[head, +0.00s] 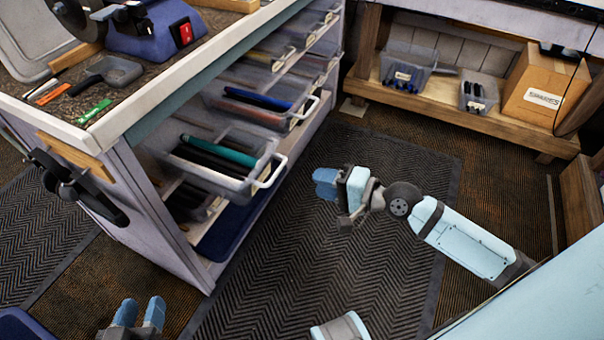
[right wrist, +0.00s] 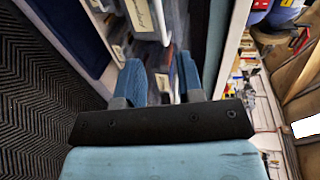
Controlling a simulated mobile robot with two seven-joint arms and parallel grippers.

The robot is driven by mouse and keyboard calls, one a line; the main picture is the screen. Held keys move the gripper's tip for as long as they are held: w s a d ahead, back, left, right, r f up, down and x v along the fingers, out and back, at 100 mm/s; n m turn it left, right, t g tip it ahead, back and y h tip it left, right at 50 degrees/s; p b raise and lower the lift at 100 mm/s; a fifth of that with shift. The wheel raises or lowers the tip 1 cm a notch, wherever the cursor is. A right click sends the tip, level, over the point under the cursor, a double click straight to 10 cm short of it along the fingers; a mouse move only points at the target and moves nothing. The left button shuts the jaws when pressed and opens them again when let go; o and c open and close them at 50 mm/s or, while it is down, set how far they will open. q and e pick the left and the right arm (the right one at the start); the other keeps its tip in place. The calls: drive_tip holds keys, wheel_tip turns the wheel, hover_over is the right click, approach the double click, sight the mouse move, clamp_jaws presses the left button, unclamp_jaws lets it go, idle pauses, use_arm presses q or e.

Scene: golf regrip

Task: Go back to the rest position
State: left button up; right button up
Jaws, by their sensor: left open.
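My left gripper (head: 140,312) shows at the bottom left of the head view, with its two blue fingers apart and nothing between them. It is over the floor in front of the workbench. My right gripper (head: 326,184) is over the dark mat, to the right of the bench's open drawers, with its arm coming in from the right. In the right wrist view its blue fingers (right wrist: 162,78) stand apart with nothing held between them, and drawers show beyond them.
The workbench (head: 120,138) has clear drawers (head: 232,188) pulled out, holding dark and coloured grips. A low wooden shelf (head: 450,110) at the back holds clear bins and a cardboard box (head: 545,85). The mat (head: 375,275) between them is clear.

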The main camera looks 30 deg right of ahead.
drive_tip(key=shift+v, duration=1)
